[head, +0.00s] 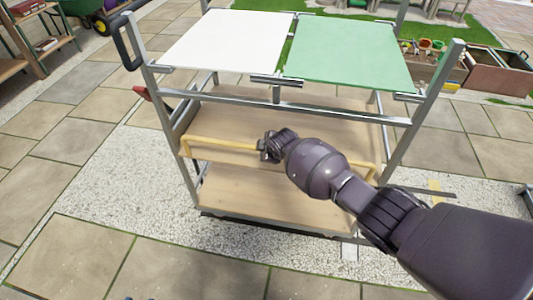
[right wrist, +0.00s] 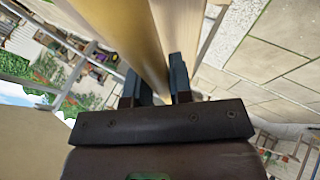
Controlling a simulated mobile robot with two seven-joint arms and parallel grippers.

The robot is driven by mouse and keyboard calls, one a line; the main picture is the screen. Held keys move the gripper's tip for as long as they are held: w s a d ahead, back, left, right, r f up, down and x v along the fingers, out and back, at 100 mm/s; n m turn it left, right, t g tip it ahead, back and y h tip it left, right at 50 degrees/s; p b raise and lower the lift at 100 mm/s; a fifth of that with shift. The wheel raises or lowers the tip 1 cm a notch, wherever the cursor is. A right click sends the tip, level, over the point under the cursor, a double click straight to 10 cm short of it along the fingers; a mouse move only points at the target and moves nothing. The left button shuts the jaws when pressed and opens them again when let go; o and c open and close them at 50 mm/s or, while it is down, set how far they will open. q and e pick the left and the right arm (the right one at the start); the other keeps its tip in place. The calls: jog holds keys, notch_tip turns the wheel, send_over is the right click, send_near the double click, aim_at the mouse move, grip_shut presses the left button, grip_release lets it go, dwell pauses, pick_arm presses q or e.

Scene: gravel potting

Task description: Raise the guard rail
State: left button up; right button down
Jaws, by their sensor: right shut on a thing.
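The guard rail (head: 220,144) is a yellow bar across the near side of a grey-framed cart, at the height of its middle shelf, with bent ends at left and right. My right gripper (head: 268,148) reaches in from the right and is shut on the rail near its middle. In the right wrist view the yellow rail (right wrist: 152,45) runs between the two dark fingers (right wrist: 158,88). My gripper and forearm hide part of the rail's middle and right. My left gripper is not in view.
The cart carries a white panel (head: 225,40) and a green panel (head: 350,55) on top, above a grey crossbar (head: 320,112). A wooden middle shelf (head: 290,105) and lower shelf (head: 250,195) sit below. Planters (head: 495,75) stand behind right. Paving in front is clear.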

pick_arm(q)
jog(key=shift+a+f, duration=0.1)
pick_arm(e)
jog(key=shift+w, duration=0.35)
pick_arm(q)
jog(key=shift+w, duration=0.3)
pick_arm(e)
jog(key=shift+w+d+r, duration=0.1)
jog(key=c, duration=1)
grip_release()
jog(key=shift+c, duration=0.2)
jog(key=shift+d+r, duration=0.1)
jog(key=shift+r, duration=0.25)
pick_arm(q)
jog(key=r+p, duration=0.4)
jog(key=p, duration=0.1)
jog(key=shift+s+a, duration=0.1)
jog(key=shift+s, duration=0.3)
pick_arm(e)
jog(key=v, duration=1)
jog(key=shift+s+f, duration=0.15)
jog(key=shift+s, duration=0.15)
